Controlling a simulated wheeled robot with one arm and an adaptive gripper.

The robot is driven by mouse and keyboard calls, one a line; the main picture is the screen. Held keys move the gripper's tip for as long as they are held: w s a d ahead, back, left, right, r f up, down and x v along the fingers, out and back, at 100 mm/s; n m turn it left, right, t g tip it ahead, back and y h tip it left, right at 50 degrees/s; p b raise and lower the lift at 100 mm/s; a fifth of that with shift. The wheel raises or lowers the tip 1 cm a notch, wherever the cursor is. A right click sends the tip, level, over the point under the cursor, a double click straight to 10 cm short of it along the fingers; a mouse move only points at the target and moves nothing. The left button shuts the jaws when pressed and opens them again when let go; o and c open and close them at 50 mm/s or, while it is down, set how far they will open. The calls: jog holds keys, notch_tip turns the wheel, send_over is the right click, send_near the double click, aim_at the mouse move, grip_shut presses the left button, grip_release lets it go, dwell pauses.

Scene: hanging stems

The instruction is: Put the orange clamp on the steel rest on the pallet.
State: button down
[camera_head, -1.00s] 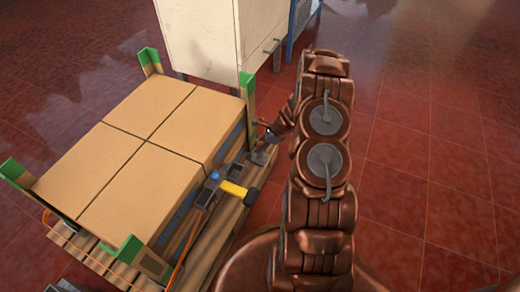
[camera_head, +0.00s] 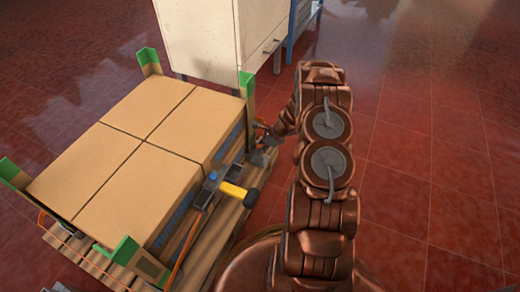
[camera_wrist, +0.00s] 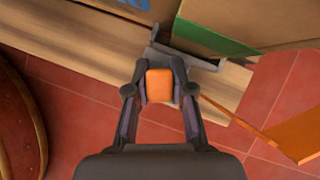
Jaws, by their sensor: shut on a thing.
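The orange clamp (camera_wrist: 159,86) is between the two fingertips of my gripper (camera_wrist: 160,88) in the wrist view. The fingers are shut on its sides. The grey steel rest (camera_wrist: 168,54) is on the pallet's wooden deck (camera_wrist: 105,48), just beyond the clamp and partly hidden by it and the fingers. I cannot tell whether clamp and rest touch. In the head view my gripper (camera_head: 263,133) is small at the pallet's right edge, above the rest (camera_head: 262,157). The clamp is not clear there.
Strapped cartons (camera_head: 130,140) with green corner boards fill most of the pallet. A yellow-handled tool (camera_head: 236,191) lies on the near deck strip. A pale cabinet (camera_head: 210,40) stands behind. An orange flat piece (camera_wrist: 298,135) is at right in the wrist view. Red floor is open at right.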

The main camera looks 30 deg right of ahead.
jog(key=c, duration=1)
grip_release()
jog(key=shift+f, duration=0.1)
